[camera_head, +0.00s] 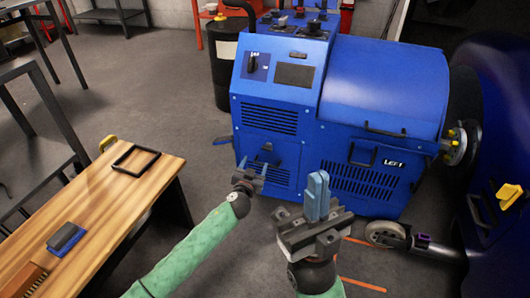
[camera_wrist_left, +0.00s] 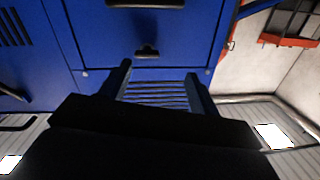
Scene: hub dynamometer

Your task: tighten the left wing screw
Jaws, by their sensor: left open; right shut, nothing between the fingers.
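The blue dynamometer (camera_head: 380,85) stands in the middle of the head view, with a "LEFT" label (camera_head: 393,163) low on its front. A small yellow part (camera_head: 451,134) sits on the hub at its right side; it may be a wing screw, but it is too small to tell. A larger yellow winged part (camera_head: 507,197) is on the dark blue unit at the far right. My left gripper (camera_head: 252,168) is open and empty in front of the lower left vents. Its spread fingers (camera_wrist_left: 160,88) face the blue cabinet in the left wrist view. My right gripper (camera_head: 318,185) is shut and empty, apart from both yellow parts.
A caster wheel (camera_head: 386,233) stands on the floor right of my right gripper. A black drum (camera_head: 226,75) is behind. Floor between bench and machine is clear.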

